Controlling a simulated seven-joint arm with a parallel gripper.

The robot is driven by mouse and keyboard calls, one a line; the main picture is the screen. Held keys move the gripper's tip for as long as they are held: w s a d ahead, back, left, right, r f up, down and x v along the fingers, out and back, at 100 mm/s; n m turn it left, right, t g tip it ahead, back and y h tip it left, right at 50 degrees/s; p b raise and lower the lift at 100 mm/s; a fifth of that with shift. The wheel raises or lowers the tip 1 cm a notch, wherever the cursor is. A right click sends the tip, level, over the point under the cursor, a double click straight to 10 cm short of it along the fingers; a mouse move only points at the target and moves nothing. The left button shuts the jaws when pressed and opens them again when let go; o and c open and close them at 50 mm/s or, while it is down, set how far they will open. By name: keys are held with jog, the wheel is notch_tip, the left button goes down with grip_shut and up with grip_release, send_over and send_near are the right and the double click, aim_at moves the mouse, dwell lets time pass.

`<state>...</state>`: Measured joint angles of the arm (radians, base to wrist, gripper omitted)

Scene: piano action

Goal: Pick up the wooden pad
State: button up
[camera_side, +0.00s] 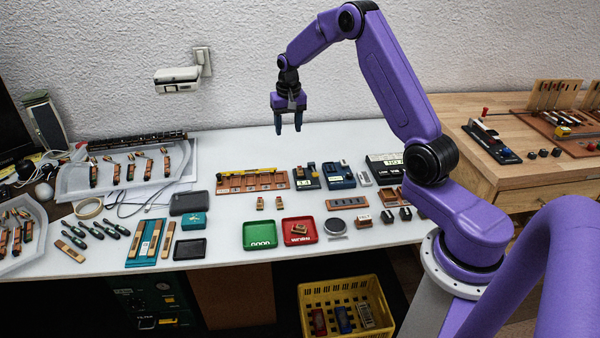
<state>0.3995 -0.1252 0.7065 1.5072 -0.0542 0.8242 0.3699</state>
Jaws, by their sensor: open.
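My gripper (288,127) hangs above the back of the white table, fingers pointing down, open and empty. Below it and toward the front, two small wooden pieces stand side by side, a left one (260,204) and a right one (279,203). Another small wooden piece (299,229) lies in the red tray (298,241). I cannot tell for sure which of these is the wooden pad. My gripper is well above and apart from all of them.
A green tray (260,235) sits left of the red one. A long wooden rack (252,182) with a yellow strip lies behind. Dark blue devices (338,175) stand to the right. A yellow crate (345,288) is below the front edge.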

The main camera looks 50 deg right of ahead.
jog(key=d+f+m, duration=0.2)
jog(key=d, duration=0.4)
send_over(300, 168)
jog(key=f, duration=1.2)
jog(key=shift+s+a, duration=0.1)
jog(key=shift+s, duration=0.15)
jog(key=shift+w+f, duration=0.2)
jog(key=shift+f, duration=2.6)
grip_shut()
